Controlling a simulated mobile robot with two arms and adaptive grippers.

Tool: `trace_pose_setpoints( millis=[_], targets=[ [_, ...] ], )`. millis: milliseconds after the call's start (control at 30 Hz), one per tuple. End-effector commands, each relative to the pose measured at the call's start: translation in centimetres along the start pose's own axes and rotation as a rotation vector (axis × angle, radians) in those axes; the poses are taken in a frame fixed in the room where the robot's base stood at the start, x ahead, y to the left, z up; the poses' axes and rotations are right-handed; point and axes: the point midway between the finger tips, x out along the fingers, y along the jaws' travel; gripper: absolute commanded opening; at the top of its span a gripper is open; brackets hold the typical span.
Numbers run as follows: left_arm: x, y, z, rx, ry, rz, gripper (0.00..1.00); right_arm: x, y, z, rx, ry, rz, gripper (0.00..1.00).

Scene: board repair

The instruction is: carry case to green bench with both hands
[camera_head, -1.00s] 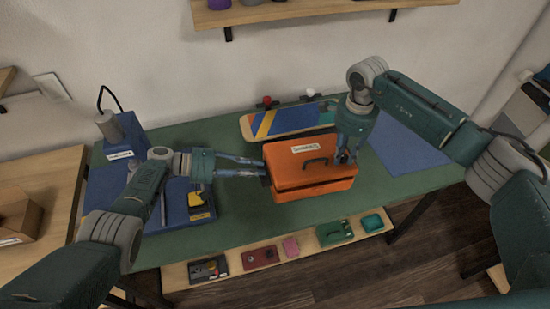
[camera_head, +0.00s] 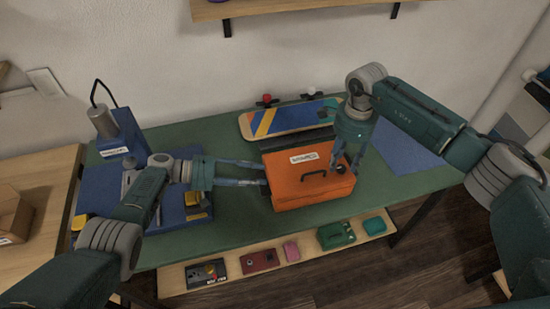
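The orange case (camera_head: 292,187) is on the green bench (camera_head: 233,228), its lid looking closed, with a dark handle and a white label on top. My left gripper (camera_head: 265,174) comes from the left with its two fingers apart, tips at the case's left side. My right gripper (camera_head: 347,163) points down at the case's right rear corner. Its fingers look apart. I cannot tell whether either gripper touches the case, and the case's far right side is partly hidden.
A colourful skateboard deck (camera_head: 285,118) lies behind the case. A blue mat (camera_head: 402,152) is at the right, and a blue stand with a lamp-like head (camera_head: 122,130) at the left. A lower shelf (camera_head: 172,280) holds several small items. Bench in front of the case is clear.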

Motion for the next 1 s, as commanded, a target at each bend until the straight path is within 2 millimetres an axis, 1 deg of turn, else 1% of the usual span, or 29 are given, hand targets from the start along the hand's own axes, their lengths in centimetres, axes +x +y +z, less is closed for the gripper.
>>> trace_pose_setpoints(
  millis=[33,133,200,300,667,867,967,1000],
  targets=[
    [-0.1,0.4,-0.2,0.005,0.002,0.006,0.37,0.0,0.0,-0.1,0.001,0.002,0.001,0.41],
    [-0.1,0.5,-0.2,0.006,0.002,0.007,0.37,0.0,0.1,-0.2,0.002,0.003,0.002,0.41],
    [-0.1,0.5,-0.2,0.006,0.003,0.007,0.54,0.1,0.1,-0.2,0.002,0.003,0.003,0.41],
    [-0.1,0.5,-0.2,0.006,0.003,0.007,0.71,0.1,0.1,-0.2,0.003,0.004,0.003,0.41],
    [-0.2,0.5,-0.2,0.007,0.003,0.006,0.71,0.1,0.1,-0.3,0.003,0.005,0.004,0.41],
    [-0.5,1.8,-0.2,0.009,0.002,0.007,0.71,0.1,0.1,-0.3,0.003,0.005,0.004,0.41],
    [-0.9,2.8,-0.1,0.010,0.003,0.007,0.71,0.1,0.1,-0.3,0.003,0.005,0.004,0.41],
    [-1.1,3.5,-0.2,0.012,0.004,0.007,0.71,0.1,0.1,-0.3,0.003,0.005,0.004,0.41]
  ],
)
